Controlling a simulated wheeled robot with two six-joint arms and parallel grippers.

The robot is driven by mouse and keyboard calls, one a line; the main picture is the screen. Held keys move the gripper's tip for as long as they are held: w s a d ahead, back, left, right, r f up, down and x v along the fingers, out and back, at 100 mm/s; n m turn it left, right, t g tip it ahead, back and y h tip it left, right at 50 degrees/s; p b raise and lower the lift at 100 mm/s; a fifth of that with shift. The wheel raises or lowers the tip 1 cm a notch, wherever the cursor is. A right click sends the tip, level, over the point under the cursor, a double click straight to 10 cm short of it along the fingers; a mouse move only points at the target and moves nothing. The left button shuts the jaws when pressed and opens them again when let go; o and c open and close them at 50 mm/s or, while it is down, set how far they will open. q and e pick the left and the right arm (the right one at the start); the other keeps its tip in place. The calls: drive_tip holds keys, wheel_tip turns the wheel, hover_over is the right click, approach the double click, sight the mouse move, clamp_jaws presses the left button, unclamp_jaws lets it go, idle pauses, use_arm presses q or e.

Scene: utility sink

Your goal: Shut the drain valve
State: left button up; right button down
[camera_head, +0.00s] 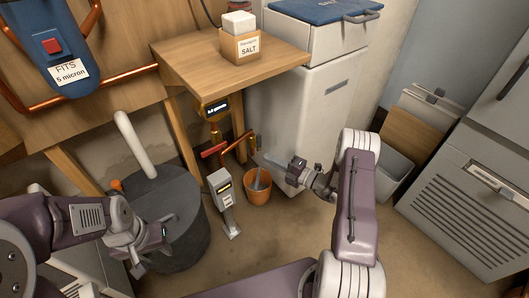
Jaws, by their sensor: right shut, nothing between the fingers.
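A copper pipe with a red lever handle (213,151), which looks like the drain valve, stands under the wooden table in the head view. A copper spout beside it ends above an orange bucket (258,190) on the floor. My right gripper (272,160) is shut and empty, pointing left, just right of the pipe and above the bucket; I cannot tell whether it touches the pipe. My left gripper (150,250) is in front of the dark grey round tank (185,215), well away from the valve; its finger opening is too small to tell.
A grey metering post (222,200) stands on the floor left of the bucket. The wooden table (190,65) holds a salt box (240,46). A white cabinet (320,95) stands behind my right gripper. The floor in front of the bucket is partly clear.

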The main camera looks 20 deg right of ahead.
sight(259, 145)
drive_tip(key=b+x, duration=0.5)
drive_tip(key=x, duration=0.4)
drive_tip(key=d+b, duration=0.1)
drive_tip(key=w+d+b, duration=0.1)
drive_tip(key=d, duration=0.1)
drive_tip(key=shift+w+d, duration=0.15)
drive_tip(key=shift+d, duration=0.2)
